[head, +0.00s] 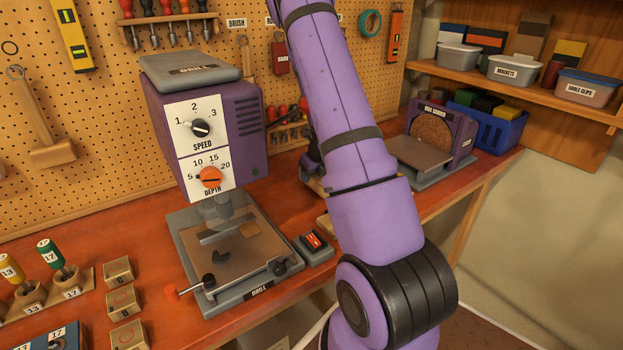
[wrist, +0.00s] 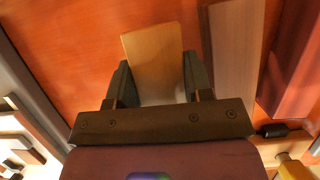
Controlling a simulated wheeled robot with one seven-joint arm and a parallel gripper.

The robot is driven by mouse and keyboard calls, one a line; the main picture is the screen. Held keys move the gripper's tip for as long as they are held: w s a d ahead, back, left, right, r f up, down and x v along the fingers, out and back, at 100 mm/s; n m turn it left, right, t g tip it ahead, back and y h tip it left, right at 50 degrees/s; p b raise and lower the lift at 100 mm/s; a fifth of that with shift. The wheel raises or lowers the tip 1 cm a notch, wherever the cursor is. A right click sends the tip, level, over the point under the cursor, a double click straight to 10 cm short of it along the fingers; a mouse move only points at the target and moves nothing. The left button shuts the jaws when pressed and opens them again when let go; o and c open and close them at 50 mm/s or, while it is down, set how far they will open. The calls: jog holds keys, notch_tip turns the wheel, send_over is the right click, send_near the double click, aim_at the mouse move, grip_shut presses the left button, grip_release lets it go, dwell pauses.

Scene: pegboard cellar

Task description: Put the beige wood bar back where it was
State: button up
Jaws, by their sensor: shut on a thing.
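The beige wood bar (wrist: 152,50) shows in the wrist view, between the two dark fingers of my gripper (wrist: 157,78). The fingers are shut on its sides, and its far end sticks out beyond them over the orange-red bench top. I cannot tell whether the bar touches the bench. In the head view my purple arm hides the gripper and the bar. The spot where the bar was before is not marked in these frames.
A pinkish-brown bar (wrist: 235,50) and a darker red bar (wrist: 298,65) lie close to the right of my gripper. The drill press (head: 205,130), a small red-switch box (head: 312,243) and the disc sander (head: 440,140) stand on the bench (head: 165,245).

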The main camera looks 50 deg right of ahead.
jog(key=shift+f, duration=0.85)
jog(key=o, duration=0.8)
jog(key=shift+f, duration=0.1)
jog(key=v, duration=1.1)
jog(key=shift+s+a+r, duration=0.1)
jog(key=shift+s+r, duration=0.05)
jog(key=shift+r, duration=0.1)
jog(key=shift+s+r, duration=0.15)
jog(key=shift+r, duration=0.15)
